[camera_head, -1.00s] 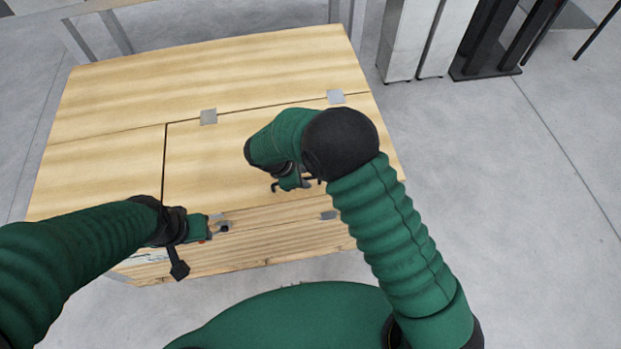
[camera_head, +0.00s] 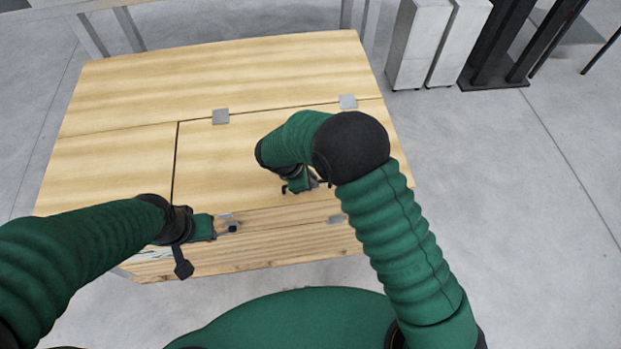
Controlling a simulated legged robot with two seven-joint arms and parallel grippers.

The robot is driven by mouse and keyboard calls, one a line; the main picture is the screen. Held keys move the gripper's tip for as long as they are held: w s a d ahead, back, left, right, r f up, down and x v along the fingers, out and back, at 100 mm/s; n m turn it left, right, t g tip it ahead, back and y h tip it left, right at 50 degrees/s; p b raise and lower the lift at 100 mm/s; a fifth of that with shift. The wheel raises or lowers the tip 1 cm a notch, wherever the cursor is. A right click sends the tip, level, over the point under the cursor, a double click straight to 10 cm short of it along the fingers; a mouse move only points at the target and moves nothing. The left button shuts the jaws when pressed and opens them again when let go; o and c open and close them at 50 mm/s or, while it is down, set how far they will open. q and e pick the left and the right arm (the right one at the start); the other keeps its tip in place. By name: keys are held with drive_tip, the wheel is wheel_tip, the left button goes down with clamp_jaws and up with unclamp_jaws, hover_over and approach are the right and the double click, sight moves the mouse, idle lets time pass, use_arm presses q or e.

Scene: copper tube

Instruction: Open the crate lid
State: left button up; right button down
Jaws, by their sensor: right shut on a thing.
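The wooden crate (camera_head: 230,75) stands in front of me. Its lid (camera_head: 215,158) is a pale panel on the right half of the top, with two metal hinges, a left one (camera_head: 220,116) and a right one (camera_head: 348,101), along its far edge. The lid looks closed, flush with the top. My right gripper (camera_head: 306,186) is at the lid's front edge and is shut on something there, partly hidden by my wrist. My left gripper (camera_head: 228,229) is at the crate's front face beside a small metal latch plate (camera_head: 226,215); its finger opening is too small to judge.
Another metal latch plate (camera_head: 337,219) is on the front face, right of my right gripper. Pale pillars (camera_head: 432,45) and a dark metal stand (camera_head: 497,50) are behind the crate at the right. The floor (camera_head: 510,220) at the right is clear.

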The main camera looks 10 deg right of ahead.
drive_tip(key=shift+d, duration=0.1)
drive_tip(key=shift+r, duration=0.1)
idle(0.7)
drive_tip(key=w+r+p, duration=0.5)
drive_tip(key=r+p, duration=0.1)
drive_tip(key=r, duration=0.3)
drive_tip(key=w+r+p, duration=0.4)
drive_tip(key=r+p, duration=0.3)
drive_tip(key=r, duration=0.3)
drive_tip(key=shift+w, duration=0.35)
